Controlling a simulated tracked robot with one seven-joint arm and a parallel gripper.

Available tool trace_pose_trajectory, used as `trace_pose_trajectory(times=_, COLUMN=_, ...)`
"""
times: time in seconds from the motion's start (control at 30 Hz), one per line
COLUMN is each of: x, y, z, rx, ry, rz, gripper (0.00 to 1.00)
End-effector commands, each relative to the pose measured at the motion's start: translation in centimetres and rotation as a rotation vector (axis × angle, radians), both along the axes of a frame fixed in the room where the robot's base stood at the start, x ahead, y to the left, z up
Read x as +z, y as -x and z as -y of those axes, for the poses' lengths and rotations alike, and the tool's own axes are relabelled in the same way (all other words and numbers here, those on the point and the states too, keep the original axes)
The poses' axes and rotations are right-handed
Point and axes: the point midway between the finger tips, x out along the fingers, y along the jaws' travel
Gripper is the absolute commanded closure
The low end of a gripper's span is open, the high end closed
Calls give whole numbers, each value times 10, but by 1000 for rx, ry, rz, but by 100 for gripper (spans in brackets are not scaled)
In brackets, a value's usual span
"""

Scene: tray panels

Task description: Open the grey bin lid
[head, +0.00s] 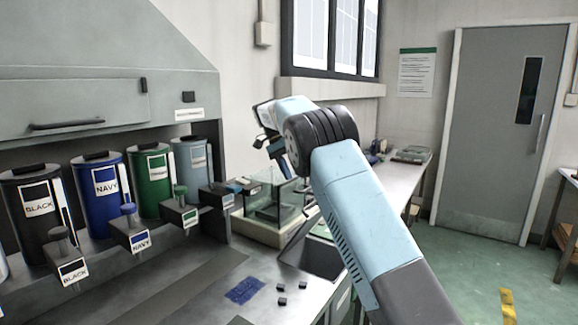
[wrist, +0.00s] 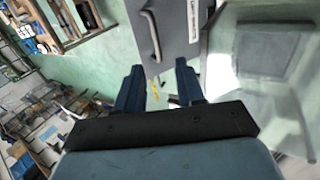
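The grey bin (head: 192,163) is the rightmost of the row of canisters on the left in the head view. Its lid (head: 187,139) appears to lie flat on top, so it looks closed. A small pale label on the bin is too small to read. My gripper (head: 264,141) is in the air to the right of this bin, above the glass tank, apart from the lid. In the wrist view the two dark blue fingers of my gripper (wrist: 159,80) stand apart with nothing held between them. The grey bin cannot be made out in the wrist view.
Black (head: 33,222), navy (head: 99,209) and green (head: 150,192) bins stand left of it under a grey hood (head: 105,70). The glass tank (head: 283,190) stands on the counter. In the wrist view, a grey panel (wrist: 170,40) with a curved handle lies beyond my fingers.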

Motion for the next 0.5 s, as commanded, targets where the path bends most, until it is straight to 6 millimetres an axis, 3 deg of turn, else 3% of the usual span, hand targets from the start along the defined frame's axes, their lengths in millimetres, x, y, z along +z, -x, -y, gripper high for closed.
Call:
trace_pose_trajectory(times=0.2, x=14, y=-5, z=-7, rx=0, ry=0, rz=0, gripper=62)
trace_pose_trajectory(times=0.5, x=18, y=-6, z=-8, rx=0, ry=-1, rz=-1, gripper=62)
